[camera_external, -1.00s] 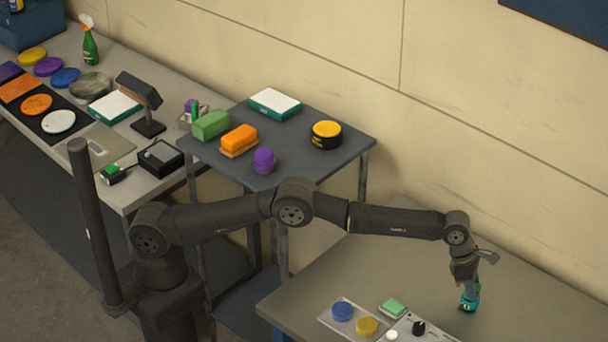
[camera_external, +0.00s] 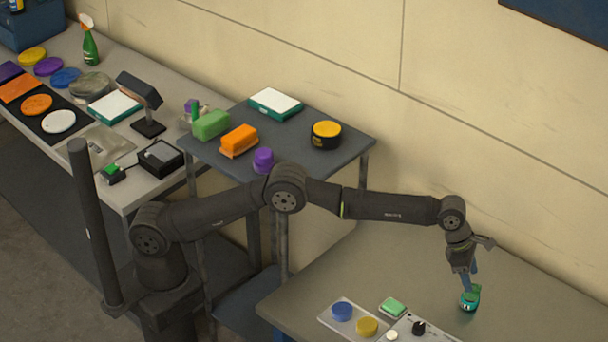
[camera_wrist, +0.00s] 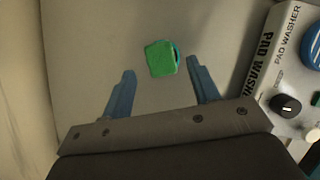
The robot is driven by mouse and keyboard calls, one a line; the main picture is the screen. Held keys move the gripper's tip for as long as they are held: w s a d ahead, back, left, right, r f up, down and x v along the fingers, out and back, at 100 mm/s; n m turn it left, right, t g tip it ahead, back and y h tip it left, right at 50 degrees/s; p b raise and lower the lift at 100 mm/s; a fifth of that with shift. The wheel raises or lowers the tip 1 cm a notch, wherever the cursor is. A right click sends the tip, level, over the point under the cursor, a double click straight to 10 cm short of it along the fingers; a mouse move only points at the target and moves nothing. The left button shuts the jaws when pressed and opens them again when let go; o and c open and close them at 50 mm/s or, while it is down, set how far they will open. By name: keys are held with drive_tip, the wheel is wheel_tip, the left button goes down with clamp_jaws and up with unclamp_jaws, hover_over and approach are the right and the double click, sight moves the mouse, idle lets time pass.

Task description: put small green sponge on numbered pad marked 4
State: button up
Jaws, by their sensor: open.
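A small green sponge (camera_external: 471,295) lies on top of a round teal pad (camera_external: 468,305) on the right-hand table. The pad has a pale mark that I cannot read. In the wrist view the sponge (camera_wrist: 161,58) covers most of the pad, and only a dark teal edge (camera_wrist: 178,56) shows at its right. My gripper (camera_external: 469,281) is just above the sponge. In the wrist view my gripper (camera_wrist: 161,80) is open, its blue fingers apart from the sponge on either side.
The pad washer (camera_wrist: 285,75) with knobs stands to the right in the wrist view. The table behind the sponge is clear.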

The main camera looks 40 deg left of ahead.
drive_tip(key=v, duration=0.7)
drive_tip(key=x, duration=1.2)
drive_tip(key=shift+f, duration=0.25)
wheel_tip(320, 180, up, 3)
drive_tip(key=shift+s+a+f, duration=0.1)
drive_tip(key=shift+f, duration=0.05)
drive_tip(key=shift+r, duration=0.5)
drive_tip(key=shift+f, duration=0.1)
